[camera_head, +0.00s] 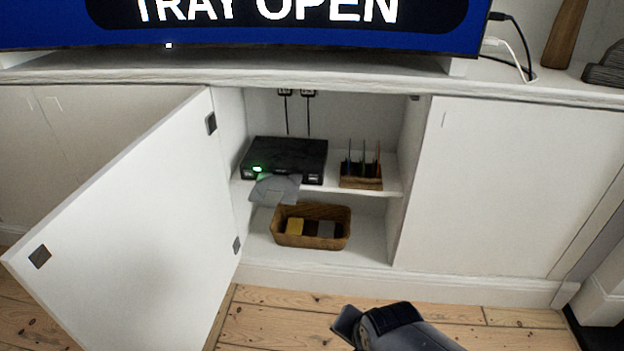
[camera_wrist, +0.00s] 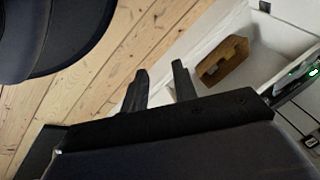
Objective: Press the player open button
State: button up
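The player (camera_head: 300,153) is a flat black box on the upper shelf of the open cabinet. A green light (camera_head: 257,169) glows at the left of its front. A grey disc tray (camera_head: 275,190) sticks out below and in front of it. The screen (camera_head: 270,40) reads "TRAY OPEN". In the wrist view the player's edge with the green light (camera_wrist: 313,71) shows at the far right. My gripper (camera_wrist: 160,70) has its two dark fingers apart with nothing between them. It is low over the floor, outside the cabinet and apart from the player. The open button cannot be made out.
The cabinet's left door (camera_head: 130,220) stands swung open to the left. A wooden holder with upright thin items (camera_head: 361,183) is right of the player. A wicker basket (camera_head: 283,240) with small boxes sits on the lower shelf. The right door (camera_head: 520,190) is closed. Floorboards in front are clear.

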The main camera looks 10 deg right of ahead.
jog(key=shift+c, duration=0.6)
grip_shut()
dwell(1.2)
